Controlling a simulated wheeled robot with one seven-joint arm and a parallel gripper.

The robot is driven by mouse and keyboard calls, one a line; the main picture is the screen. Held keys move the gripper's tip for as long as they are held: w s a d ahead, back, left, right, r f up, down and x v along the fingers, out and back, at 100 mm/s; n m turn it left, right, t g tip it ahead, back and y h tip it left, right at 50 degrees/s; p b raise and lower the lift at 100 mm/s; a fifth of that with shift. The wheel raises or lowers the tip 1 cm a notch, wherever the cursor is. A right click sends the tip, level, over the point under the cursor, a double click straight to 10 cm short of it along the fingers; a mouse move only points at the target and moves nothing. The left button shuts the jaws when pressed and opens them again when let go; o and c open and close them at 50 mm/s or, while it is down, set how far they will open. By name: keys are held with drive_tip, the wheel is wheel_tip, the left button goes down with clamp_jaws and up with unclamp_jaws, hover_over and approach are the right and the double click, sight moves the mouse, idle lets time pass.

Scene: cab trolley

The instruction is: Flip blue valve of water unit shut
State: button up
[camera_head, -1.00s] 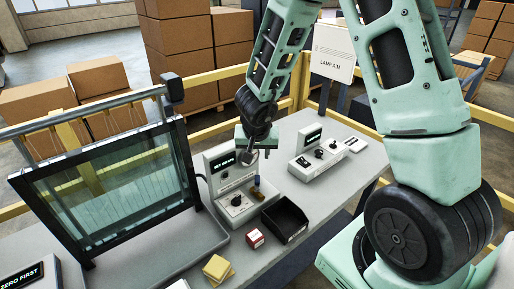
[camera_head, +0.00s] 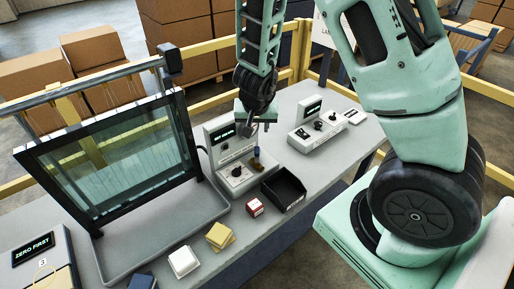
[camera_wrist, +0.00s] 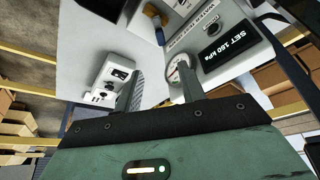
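My gripper (camera_head: 256,125) hovers above the unit near the gauge. In the wrist view its two fingers (camera_wrist: 160,72) stand apart with nothing between them. The right finger overlaps the round gauge (camera_wrist: 180,70) in that view; contact cannot be told.
A second grey unit with a knob (camera_head: 318,125) is to the right. A framed glass panel (camera_head: 115,160) rises at left. Yellow rails (camera_head: 210,78) run behind the table.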

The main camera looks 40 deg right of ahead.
sight(257, 152)
drive_tip(key=b+x, duration=0.8)
drive_tip(key=x, duration=0.9)
drive_tip(key=shift+w, duration=0.2)
clamp_jaws()
